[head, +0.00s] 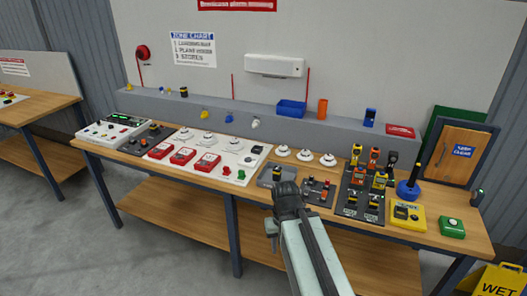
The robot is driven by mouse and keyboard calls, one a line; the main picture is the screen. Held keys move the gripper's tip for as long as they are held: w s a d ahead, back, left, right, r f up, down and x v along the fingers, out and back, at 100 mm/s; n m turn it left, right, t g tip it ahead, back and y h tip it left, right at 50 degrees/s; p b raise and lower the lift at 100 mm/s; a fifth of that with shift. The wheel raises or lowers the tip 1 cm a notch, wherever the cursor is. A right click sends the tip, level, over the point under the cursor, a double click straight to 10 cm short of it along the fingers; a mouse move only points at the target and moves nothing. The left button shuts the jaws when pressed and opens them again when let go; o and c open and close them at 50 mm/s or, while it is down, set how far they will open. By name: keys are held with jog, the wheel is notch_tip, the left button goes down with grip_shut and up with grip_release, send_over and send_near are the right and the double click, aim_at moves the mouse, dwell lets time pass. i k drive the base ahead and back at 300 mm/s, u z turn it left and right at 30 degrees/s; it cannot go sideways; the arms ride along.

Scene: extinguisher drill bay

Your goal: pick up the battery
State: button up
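My gripper (287,187) is at the front edge of the bench, in the middle of the head view. I see it from behind, and its fingers are too small and dark to show whether they are open or shut. I cannot clearly tell which thing is the battery. A small yellow-and-black block (276,174) sits on a grey plate (264,180) just beyond and left of my gripper, partly hidden by it. A small dark cylinder with a green top (477,196) stands at the bench's far right end.
The wooden bench (463,227) is crowded. A dark rack (350,200) with several yellow, orange and black devices stands right of my gripper. A yellow box (408,216) and a green box (452,228) lie further right. A yellow wet-floor sign (497,280) stands at lower right.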

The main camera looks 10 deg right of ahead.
aim_at(374, 202)
jog(key=i, duration=0.95)
